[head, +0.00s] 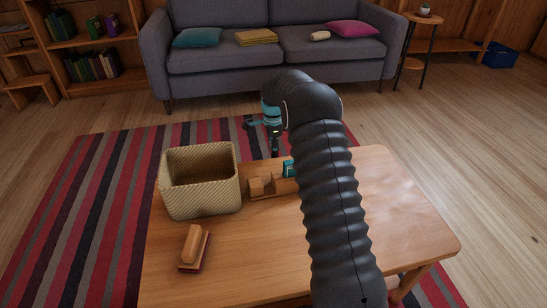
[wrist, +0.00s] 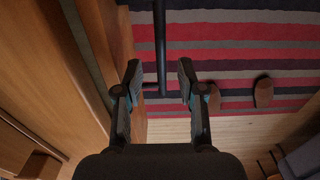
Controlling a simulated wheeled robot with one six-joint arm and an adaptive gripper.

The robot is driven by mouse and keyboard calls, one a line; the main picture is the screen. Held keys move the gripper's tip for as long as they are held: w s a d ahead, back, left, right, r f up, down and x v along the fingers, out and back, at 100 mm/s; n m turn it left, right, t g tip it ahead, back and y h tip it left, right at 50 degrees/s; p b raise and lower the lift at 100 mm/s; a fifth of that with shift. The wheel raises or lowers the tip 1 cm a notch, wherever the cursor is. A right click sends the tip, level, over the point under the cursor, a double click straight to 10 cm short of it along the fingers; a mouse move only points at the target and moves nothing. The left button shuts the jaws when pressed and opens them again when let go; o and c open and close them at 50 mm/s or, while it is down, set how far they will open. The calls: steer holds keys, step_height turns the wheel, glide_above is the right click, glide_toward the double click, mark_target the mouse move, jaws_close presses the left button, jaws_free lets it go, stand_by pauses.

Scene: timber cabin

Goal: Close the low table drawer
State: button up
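The low table (head: 400,205) stands in front of me with a wooden top. Its drawer is on the far side, hidden in the head view. In the wrist view, a wooden front panel (wrist: 121,60), seemingly the drawer's, stands apart from the table wood (wrist: 45,60) at left, with a darker gap between. A dark bar handle (wrist: 160,45) runs along the panel. My gripper (head: 262,130) is beyond the table's far edge, partly hidden by my arm. In the wrist view my gripper (wrist: 160,78) is open, with the bar's end between its fingers; contact is unclear.
On the table are a woven basket (head: 200,203), wooden blocks (head: 265,185), a teal item (head: 289,168) and a wooden brush-like thing (head: 194,247). A striped rug (head: 95,190) lies below, with brown slippers (wrist: 264,92). A grey sofa (head: 270,65) stands beyond.

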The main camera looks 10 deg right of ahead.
steer(key=shift+f, duration=2.15)
jaws_close()
